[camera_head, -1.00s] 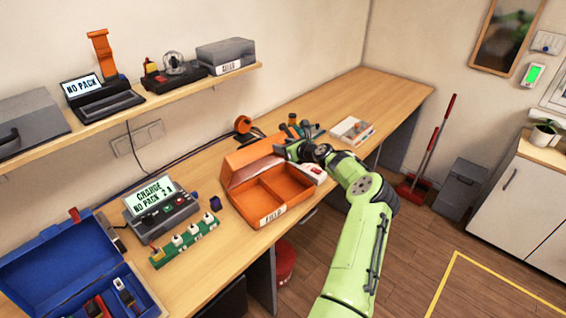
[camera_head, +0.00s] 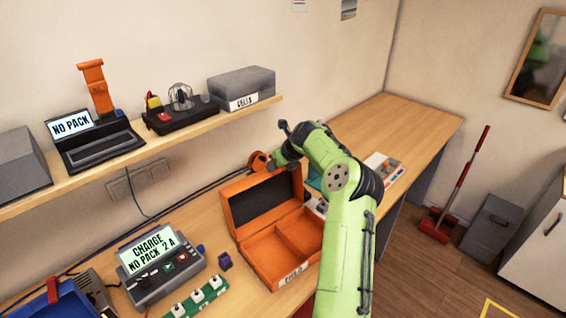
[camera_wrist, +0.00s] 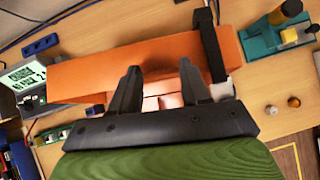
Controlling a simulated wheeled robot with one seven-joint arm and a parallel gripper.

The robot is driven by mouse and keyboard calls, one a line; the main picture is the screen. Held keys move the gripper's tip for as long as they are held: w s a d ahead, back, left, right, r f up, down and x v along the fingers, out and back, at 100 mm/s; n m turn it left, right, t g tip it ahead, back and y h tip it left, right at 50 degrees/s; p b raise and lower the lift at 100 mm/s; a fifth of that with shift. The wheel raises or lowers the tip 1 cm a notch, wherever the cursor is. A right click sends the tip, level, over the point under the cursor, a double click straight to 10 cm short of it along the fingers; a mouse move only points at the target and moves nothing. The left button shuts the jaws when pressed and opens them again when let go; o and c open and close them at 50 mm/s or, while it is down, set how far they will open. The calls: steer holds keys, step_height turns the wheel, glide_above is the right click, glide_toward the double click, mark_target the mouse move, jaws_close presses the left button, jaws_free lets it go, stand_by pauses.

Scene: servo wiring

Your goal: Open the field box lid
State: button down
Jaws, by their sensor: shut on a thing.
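The orange field box (camera_head: 285,284) sits on the bench with its label on the front wall and two empty compartments facing up. Its lid (camera_head: 258,203) stands raised at the back, showing a dark inner panel. My gripper (camera_head: 279,161) is at the lid's upper right corner, shut on the lid; my arm reaches in from the right. In the wrist view, my gripper (camera_wrist: 161,74) has its two fingers at the orange lid (camera_wrist: 100,76), which spans left to right. The exact contact between fingertips and lid is hard to see.
A charger (camera_head: 160,262) and a green strip (camera_head: 198,300) stand left of the box. An orange reel (camera_head: 258,161) lies behind the lid. A wall shelf (camera_head: 150,149) hangs above.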

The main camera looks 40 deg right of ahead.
steer(key=shift+w+f, duration=0.1)
steer(key=shift+w, duration=0.15)
steer(key=c, duration=0.5)
jaws_free()
steer(key=shift+s, duration=0.1)
steer(key=b+v, duration=0.2)
steer(key=v, duration=1.3)
steer(key=shift+r, duration=0.45)
